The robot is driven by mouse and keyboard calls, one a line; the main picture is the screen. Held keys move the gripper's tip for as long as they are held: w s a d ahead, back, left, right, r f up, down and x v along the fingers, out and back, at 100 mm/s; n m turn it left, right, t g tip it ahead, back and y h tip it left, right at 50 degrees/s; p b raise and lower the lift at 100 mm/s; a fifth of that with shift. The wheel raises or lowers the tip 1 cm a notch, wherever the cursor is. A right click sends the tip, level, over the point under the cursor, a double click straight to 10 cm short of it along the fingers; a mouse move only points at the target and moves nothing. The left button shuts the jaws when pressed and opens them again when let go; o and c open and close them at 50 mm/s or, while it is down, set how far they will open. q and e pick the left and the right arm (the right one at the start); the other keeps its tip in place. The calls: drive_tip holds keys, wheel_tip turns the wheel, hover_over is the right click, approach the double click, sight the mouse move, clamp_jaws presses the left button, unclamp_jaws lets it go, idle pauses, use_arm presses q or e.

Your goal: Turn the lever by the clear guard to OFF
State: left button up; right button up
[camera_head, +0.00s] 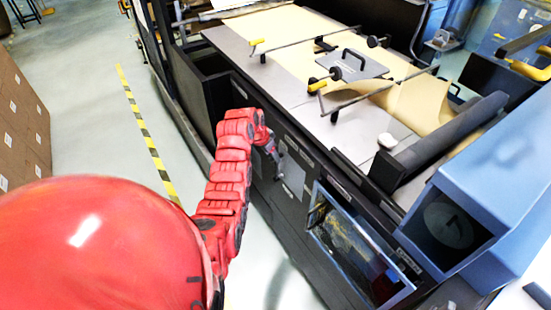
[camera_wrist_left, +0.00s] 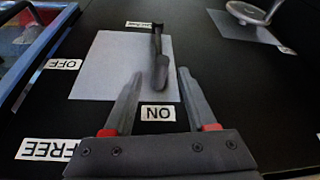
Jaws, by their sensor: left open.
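In the left wrist view, a dark lever (camera_wrist_left: 158,62) stands on a light grey square plate (camera_wrist_left: 98,75). Its rounded free end points down toward the ON label (camera_wrist_left: 157,113). The OFF label (camera_wrist_left: 63,64) is at the plate's left edge. My left gripper (camera_wrist_left: 161,76) is open, with its fingertips on either side of the lever's end; I cannot tell whether they touch it. In the head view, my left gripper (camera_head: 272,149) is at the machine's dark side panel, by the grey plate (camera_head: 293,177). The clear guard (camera_head: 355,243) is to its right. My right gripper is not in view.
A FREE label (camera_wrist_left: 45,149) is at lower left in the wrist view. Another round handle on a grey plate (camera_wrist_left: 252,12) is at upper right. In the head view, a blue housing (camera_head: 500,190) juts out at right, and brown boxes (camera_head: 20,130) stand at left.

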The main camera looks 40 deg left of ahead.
sight(276, 168)
use_arm(q)
drive_tip(key=shift+p+x, duration=0.4)
drive_tip(key=shift+x, duration=2.3)
drive_tip(key=shift+w, duration=0.1)
clamp_jaws()
